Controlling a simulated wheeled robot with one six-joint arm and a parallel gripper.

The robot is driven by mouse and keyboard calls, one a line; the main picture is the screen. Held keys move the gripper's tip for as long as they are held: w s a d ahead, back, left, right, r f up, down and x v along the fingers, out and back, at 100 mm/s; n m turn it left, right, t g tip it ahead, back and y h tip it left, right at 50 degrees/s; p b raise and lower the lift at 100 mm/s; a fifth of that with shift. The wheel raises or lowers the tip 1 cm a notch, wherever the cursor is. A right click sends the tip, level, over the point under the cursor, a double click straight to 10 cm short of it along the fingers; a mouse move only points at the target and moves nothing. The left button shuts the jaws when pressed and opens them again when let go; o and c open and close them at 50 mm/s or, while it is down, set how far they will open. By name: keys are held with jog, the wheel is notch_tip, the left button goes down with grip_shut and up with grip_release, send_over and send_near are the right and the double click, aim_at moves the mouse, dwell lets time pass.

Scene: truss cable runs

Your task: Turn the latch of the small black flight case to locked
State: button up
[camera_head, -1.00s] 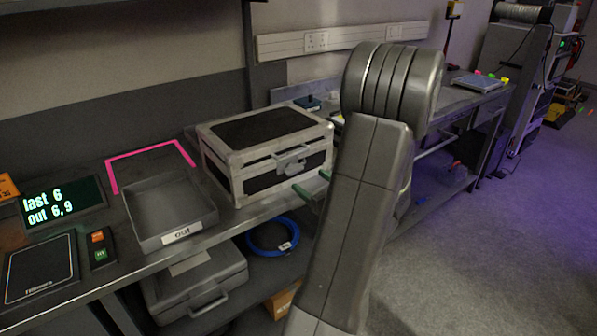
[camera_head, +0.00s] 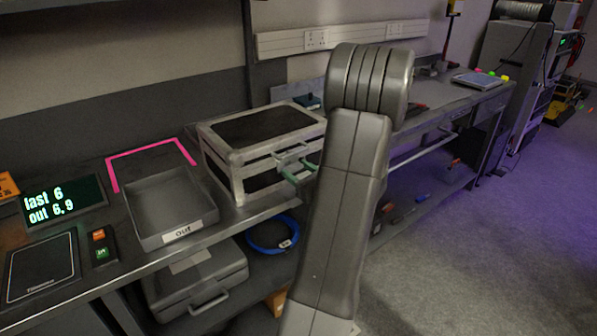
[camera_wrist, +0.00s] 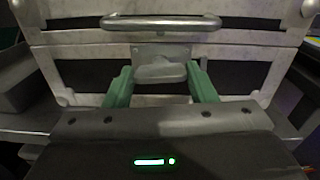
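The small black flight case (camera_head: 265,128) with silvery edges stands on the bench, lid closed. Its front faces me in the wrist view, with a bar handle (camera_wrist: 158,22) above the grey latch (camera_wrist: 160,66). The latch knob looks wide and lies level. My gripper (camera_wrist: 161,84) has two green fingers, apart, one on each side of the latch.
A grey tray labelled "out" (camera_head: 150,231) sits left of the case, beside a pink outline (camera_head: 150,151) and a display (camera_head: 62,204). A grey case (camera_head: 165,300) and blue cable coil (camera_head: 256,247) lie on the lower shelf.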

jog(key=shift+f+n+b, duration=0.1)
jog(key=shift+n+b, duration=0.2)
jog(key=shift+b, duration=0.25)
jog(key=n+b, duration=0.1)
jog(key=b, duration=0.1)
jog(key=n+b, duration=0.1)
jog(key=b, duration=0.1)
jog(key=shift+f+n, duration=0.2)
jog(key=shift+n, duration=0.1)
jog(key=n+b, duration=0.5)
jog(key=b, duration=0.3)
jog(key=shift+b, duration=0.35)
jog(key=n+b, duration=0.4)
jog(key=b, duration=0.3)
jog(key=shift+a+f+n, duration=0.1)
jog(key=shift+n, duration=0.3)
jog(key=n+b, duration=0.2)
jog(key=b, duration=0.2)
jog(key=shift+n+h, duration=0.3)
jog(key=shift+r+n+b, duration=0.25)
jog(key=shift+n+b, duration=0.35)
jog(key=shift+b, duration=0.05)
jog(key=shift+r, duration=0.1)
jog(key=o, duration=1)
